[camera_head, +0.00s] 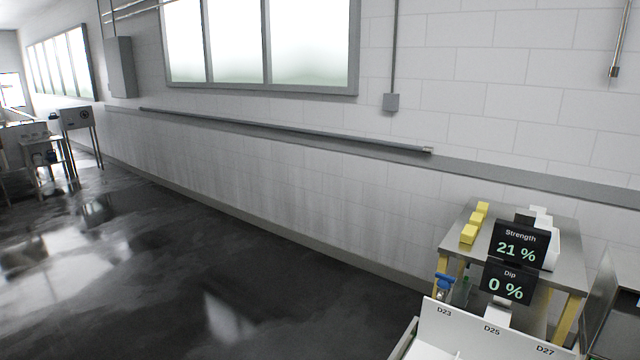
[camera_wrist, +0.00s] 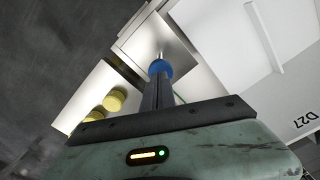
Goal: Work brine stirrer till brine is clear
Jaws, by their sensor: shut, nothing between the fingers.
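In the wrist view, my gripper (camera_wrist: 157,88) points away from the camera with its dark fingers together and nothing between them. A blue knob (camera_wrist: 160,67) on a thin metal rod shows just beyond the fingertips. I cannot tell whether they touch. A blue part (camera_head: 445,282) also shows in the head view, by the left front of a steel table. I cannot tell for sure whether either is the brine stirrer's handle. A black sign (camera_head: 520,244) reads "Strength 21 %", and one below it (camera_head: 507,283) reads "Dip 0 %". No brine surface is clearly visible.
Yellow blocks (camera_head: 469,235) stand on the steel table (camera_head: 565,262) by the wall. A white panel (camera_head: 465,325) labelled D23, D25 and D27 stands in front. The dark wet floor (camera_head: 230,270) to the left is open. Other equipment (camera_head: 78,120) stands far left.

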